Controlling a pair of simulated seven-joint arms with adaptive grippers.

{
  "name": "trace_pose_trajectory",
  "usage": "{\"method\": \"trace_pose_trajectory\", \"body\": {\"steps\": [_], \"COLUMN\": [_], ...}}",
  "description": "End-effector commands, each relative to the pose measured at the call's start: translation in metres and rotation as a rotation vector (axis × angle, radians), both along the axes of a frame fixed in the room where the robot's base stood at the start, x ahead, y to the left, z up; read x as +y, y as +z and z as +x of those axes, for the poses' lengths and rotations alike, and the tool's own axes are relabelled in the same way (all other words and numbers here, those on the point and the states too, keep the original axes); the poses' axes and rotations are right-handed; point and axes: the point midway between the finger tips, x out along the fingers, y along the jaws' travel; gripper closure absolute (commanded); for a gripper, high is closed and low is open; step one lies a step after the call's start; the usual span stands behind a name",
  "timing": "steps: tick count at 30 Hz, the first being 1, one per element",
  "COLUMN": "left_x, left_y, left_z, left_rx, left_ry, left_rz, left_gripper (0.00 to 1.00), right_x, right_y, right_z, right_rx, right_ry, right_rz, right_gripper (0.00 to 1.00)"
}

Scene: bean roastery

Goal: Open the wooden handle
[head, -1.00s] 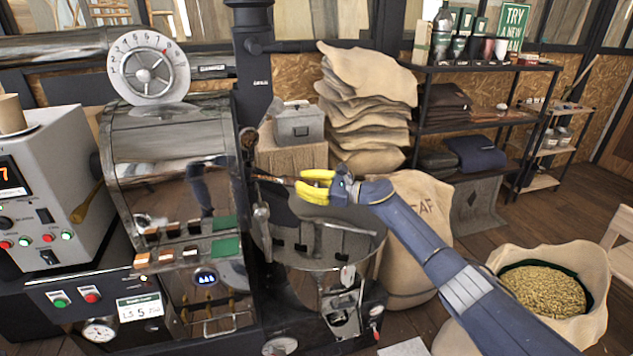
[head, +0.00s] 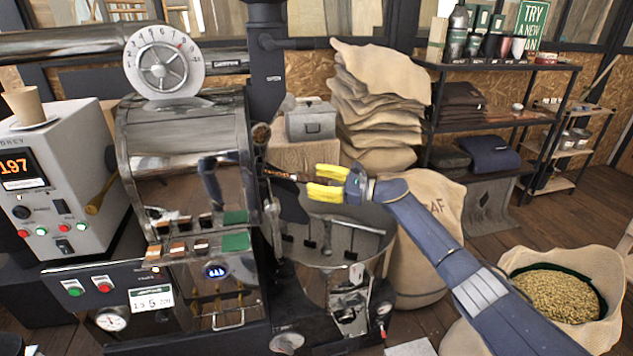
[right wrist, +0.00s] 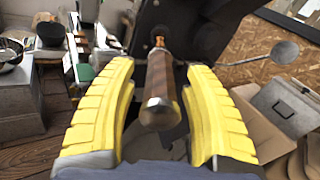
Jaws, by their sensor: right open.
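My right gripper (head: 312,180) reaches in from the right in the head view, in front of the roaster's black front. Its yellow fingers are open and point left at the wooden handle (head: 281,173). In the right wrist view the brown wooden handle (right wrist: 160,82) with its metal end cap lies between the spread fingers (right wrist: 160,70). A gap shows on both sides of it, so the fingers do not appear to grip it. The handle joins a dark metal part behind it. My left gripper is not in view.
The round cooling tray (head: 335,245) lies below my right gripper. A grey metal box (head: 310,122) and stacked sacks (head: 380,110) stand behind it. An open sack of beans (head: 555,295) stands at the lower right. A control box (head: 60,190) stands at the left.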

Motion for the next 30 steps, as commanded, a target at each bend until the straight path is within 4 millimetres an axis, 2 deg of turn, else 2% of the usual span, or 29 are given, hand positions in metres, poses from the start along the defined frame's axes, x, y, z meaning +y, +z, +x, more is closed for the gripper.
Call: {"method": "trace_pose_trajectory", "body": {"steps": [5,15,21,30], "left_x": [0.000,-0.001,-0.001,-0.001], "left_y": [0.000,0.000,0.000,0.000], "left_z": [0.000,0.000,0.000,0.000], "left_rx": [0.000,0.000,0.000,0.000], "left_ry": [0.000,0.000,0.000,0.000], "left_rz": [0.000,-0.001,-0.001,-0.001], "left_gripper": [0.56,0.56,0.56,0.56], "right_x": [-0.013,-0.067,-0.094,-0.112], "right_y": [-0.001,-0.001,0.000,0.000], "right_z": [-0.004,-0.023,-0.033,-0.039], "right_rx": [-0.001,0.000,0.000,0.000], "right_ry": [-0.001,-0.002,-0.001,0.000], "right_rz": [-0.001,-0.001,-0.001,0.000], "right_gripper": [0.49,0.49,0.49,0.49]}}
